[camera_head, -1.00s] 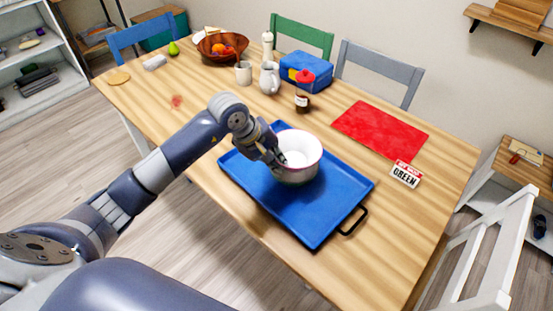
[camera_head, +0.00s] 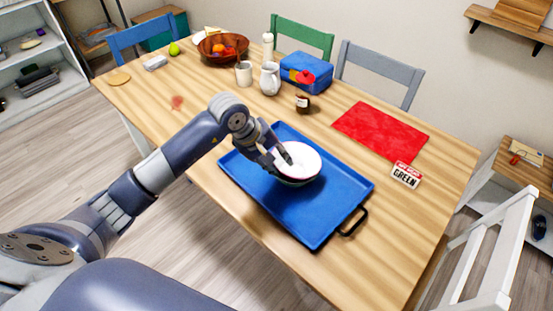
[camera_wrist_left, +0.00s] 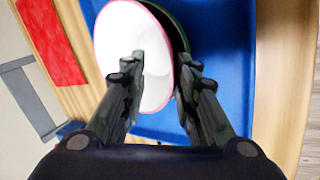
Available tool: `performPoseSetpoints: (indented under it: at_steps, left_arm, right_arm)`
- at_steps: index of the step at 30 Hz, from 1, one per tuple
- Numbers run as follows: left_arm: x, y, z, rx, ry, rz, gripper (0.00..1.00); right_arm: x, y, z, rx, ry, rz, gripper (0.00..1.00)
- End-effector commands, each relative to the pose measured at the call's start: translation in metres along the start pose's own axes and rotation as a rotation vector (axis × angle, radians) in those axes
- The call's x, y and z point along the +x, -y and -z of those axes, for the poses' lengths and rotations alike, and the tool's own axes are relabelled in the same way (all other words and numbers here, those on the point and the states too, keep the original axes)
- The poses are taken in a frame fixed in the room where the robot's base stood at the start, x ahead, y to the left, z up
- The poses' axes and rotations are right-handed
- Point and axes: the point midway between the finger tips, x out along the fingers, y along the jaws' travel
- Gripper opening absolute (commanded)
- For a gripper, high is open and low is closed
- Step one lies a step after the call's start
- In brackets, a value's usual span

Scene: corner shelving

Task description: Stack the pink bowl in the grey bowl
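The pink bowl (camera_head: 300,160), white inside with a thin pink rim, sits in a darker bowl that I take for the grey bowl (camera_head: 297,184), on the blue tray. In the left wrist view the pink bowl (camera_wrist_left: 118,50) looks tilted, and the grey bowl (camera_wrist_left: 179,34) shows as a dark greenish curve past its right edge. My left gripper (camera_head: 275,154) is open at the left rim. One finger is over the pink bowl's inside and the other outside its rim, with a gap between the fingertips (camera_wrist_left: 162,75). My right gripper is not in view.
The blue tray (camera_head: 262,187) has a black handle. A red mat (camera_head: 380,130), a red-and-white sign (camera_head: 406,175), a dark jar (camera_head: 302,103), a white jug (camera_head: 270,78) and a blue box (camera_head: 300,66) stand around it. The tray's front part is clear.

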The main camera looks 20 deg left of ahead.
Motion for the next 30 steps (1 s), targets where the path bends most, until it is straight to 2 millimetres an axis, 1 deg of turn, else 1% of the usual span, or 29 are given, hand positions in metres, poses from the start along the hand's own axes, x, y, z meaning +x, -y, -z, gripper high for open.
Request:
performPoseSetpoints:
  at_steps: [1,2,3,4,9,12,15,18,21,30]
  left_arm:
    - [-0.009,-0.005,0.000,-0.002,0.001,-0.003,0.27]
    - [-0.012,-0.005,0.002,0.000,-0.003,-0.003,0.27]
    - [-0.020,-0.003,0.003,0.004,-0.008,-0.005,0.27]
    - [-0.028,-0.003,0.003,0.004,-0.009,-0.005,0.27]
    - [-0.069,-0.002,0.002,0.004,-0.009,-0.002,0.27]
    - [-0.090,-0.002,0.002,0.003,-0.006,-0.003,0.27]
    - [-0.106,-0.002,0.002,0.002,-0.005,-0.002,0.27]
    - [-0.117,-0.002,0.001,0.000,-0.004,-0.001,0.27]
    - [-0.123,-0.002,0.001,0.000,-0.002,-0.001,0.27]
    - [-0.125,-0.002,0.000,0.000,-0.001,0.000,0.27]
  right_arm:
    - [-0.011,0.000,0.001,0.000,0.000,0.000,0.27]
    - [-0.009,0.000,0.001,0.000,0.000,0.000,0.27]
    - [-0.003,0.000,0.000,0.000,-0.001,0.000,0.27]
    - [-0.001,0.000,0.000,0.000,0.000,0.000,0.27]
    - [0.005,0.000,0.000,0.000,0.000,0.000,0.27]
    - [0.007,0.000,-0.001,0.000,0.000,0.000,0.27]
    - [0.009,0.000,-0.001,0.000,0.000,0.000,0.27]
    - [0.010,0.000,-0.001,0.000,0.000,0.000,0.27]
    - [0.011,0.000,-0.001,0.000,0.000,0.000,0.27]
    - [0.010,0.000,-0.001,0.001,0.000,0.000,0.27]
